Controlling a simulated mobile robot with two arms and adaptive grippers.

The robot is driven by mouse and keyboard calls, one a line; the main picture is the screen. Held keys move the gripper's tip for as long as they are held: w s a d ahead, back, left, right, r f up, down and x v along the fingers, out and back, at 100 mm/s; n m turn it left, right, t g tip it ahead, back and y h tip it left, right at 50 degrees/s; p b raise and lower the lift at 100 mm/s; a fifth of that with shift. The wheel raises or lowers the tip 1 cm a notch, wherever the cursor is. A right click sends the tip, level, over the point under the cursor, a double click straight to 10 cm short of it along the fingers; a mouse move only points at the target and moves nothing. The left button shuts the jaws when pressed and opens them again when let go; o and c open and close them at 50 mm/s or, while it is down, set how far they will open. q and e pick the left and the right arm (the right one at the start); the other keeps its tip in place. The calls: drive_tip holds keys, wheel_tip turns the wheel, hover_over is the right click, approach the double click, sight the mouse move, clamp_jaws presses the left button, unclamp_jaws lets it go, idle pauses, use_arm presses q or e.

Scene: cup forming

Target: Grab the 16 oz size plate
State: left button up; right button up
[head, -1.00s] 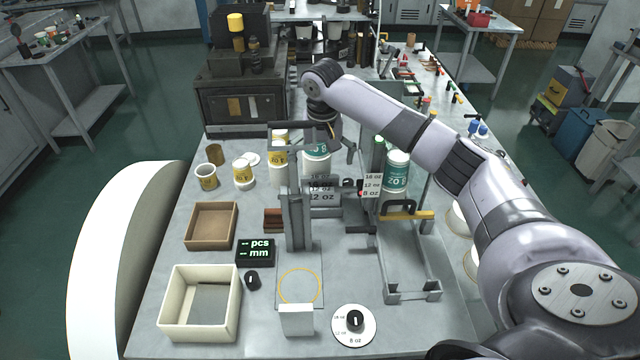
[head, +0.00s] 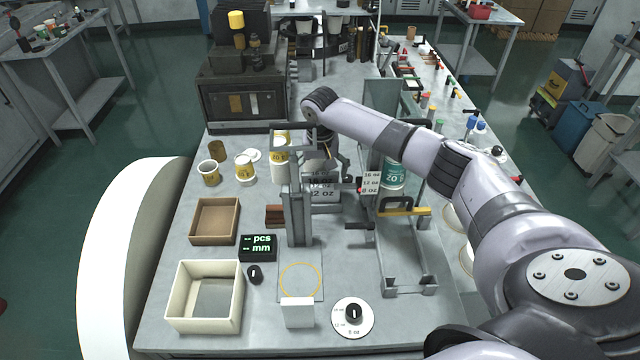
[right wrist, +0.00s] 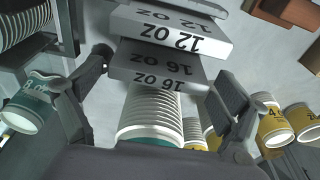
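The 16 oz plate (right wrist: 160,72) is a flat grey block with its size printed on the edge. In the right wrist view it lies between the two fingers of my right gripper (right wrist: 162,66). The gripper is open, with a gap showing on both sides of the plate. The 12 oz plate (right wrist: 170,35) is just beyond it. In the head view my right gripper (head: 322,166) is low behind the size plates (head: 322,194), and its fingers are partly hidden there. My left gripper is not in view.
A stack of white cups (right wrist: 150,115) stands close by the plate. A brown tray (head: 214,220) and white tray (head: 204,297) lie at left.

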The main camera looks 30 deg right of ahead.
drive_tip(key=c, duration=0.9)
drive_tip(key=shift+r, duration=0.1)
